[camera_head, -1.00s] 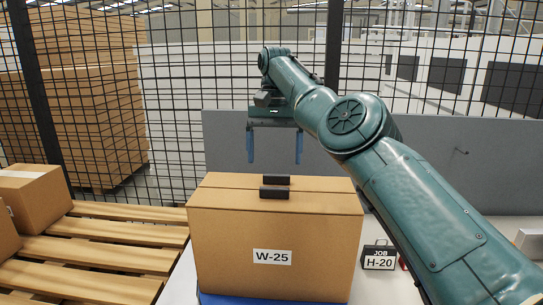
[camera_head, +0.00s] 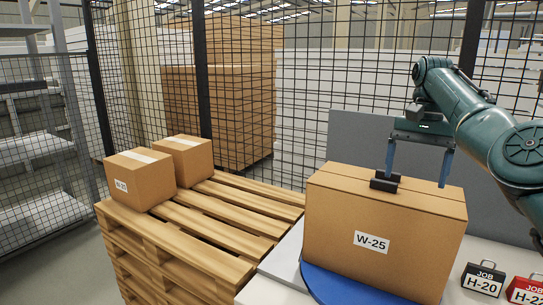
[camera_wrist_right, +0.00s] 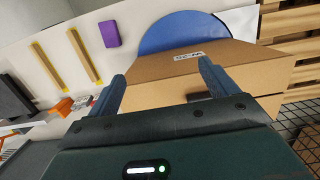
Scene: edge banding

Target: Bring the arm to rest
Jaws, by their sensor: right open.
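My right gripper (camera_head: 415,180) is open and empty, its two blue fingers pointing down over the back of the large cardboard box marked W-25 (camera_head: 375,245). I cannot tell whether the fingers touch the box. In the wrist view the open fingers (camera_wrist_right: 160,70) are apart with the box (camera_wrist_right: 150,85) beyond them. The box stands on a blue round plate (camera_head: 345,288), which also shows in the wrist view (camera_wrist_right: 185,28). A black handle-like piece (camera_head: 384,181) is on the box top. My left gripper is not in view.
A wooden pallet (camera_head: 215,240) on the left bears two smaller boxes (camera_head: 140,180). Job signs H-20 (camera_head: 484,280) and a red one (camera_head: 525,291) stand at the right. A grey panel (camera_head: 355,135) and mesh fence are behind. In the wrist view, a purple block (camera_wrist_right: 109,34) lies on the white table.

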